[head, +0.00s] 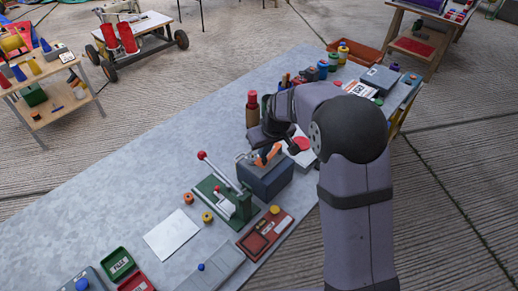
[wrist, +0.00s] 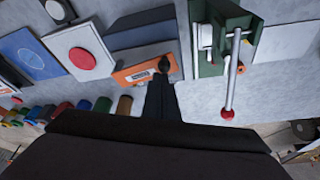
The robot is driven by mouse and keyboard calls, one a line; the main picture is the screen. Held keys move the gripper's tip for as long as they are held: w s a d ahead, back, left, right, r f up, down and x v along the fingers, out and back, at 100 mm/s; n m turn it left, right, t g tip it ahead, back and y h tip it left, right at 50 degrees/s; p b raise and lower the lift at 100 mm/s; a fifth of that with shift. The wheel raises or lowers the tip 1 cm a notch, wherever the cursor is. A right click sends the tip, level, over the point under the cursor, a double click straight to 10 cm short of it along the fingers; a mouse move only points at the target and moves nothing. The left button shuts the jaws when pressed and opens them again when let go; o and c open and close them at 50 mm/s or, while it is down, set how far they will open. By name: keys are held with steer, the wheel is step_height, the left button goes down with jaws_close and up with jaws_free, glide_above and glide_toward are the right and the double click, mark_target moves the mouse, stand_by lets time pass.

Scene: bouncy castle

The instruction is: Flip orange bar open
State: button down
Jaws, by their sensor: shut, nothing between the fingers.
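The orange bar (head: 268,154) lies on top of a dark blue-grey box (head: 265,182) on the grey table. In the wrist view the orange bar (wrist: 130,78) carries a pale label, and the grey box (wrist: 142,38) shows beyond it. My gripper (head: 270,143) is shut and empty, its tip right at the bar. In the wrist view my gripper's closed fingers (wrist: 163,68) overlap the right part of the bar. I cannot tell whether they touch it. My fingers hide a little of the bar.
A green lever press (head: 228,200) with a red-knobbed handle stands just left of the box. A white pad with a red button (head: 300,144) sits on the other side. A red bottle (head: 252,105) stands behind my gripper. The table's far left is clear.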

steer(key=s+d+n+g+y+b, duration=0.1)
steer(key=s+d+n+b, duration=0.1)
steer(key=d+n+b, duration=0.4)
steer(key=shift+s+n+y+b, duration=0.15)
steer(key=shift+n+y+b, duration=0.15)
steer(key=shift+y, duration=0.1)
steer(key=shift+d, duration=0.15)
stand_by(0.3)
steer(key=w+a+r+p, duration=0.1)
steer(key=w+a+p, duration=0.1)
steer(key=a, duration=0.2)
steer(key=b+v, duration=0.2)
steer(key=v, duration=0.8)
steer(key=shift+w+d, duration=0.25)
steer(key=shift+d, duration=0.05)
steer(key=shift+f, duration=0.1)
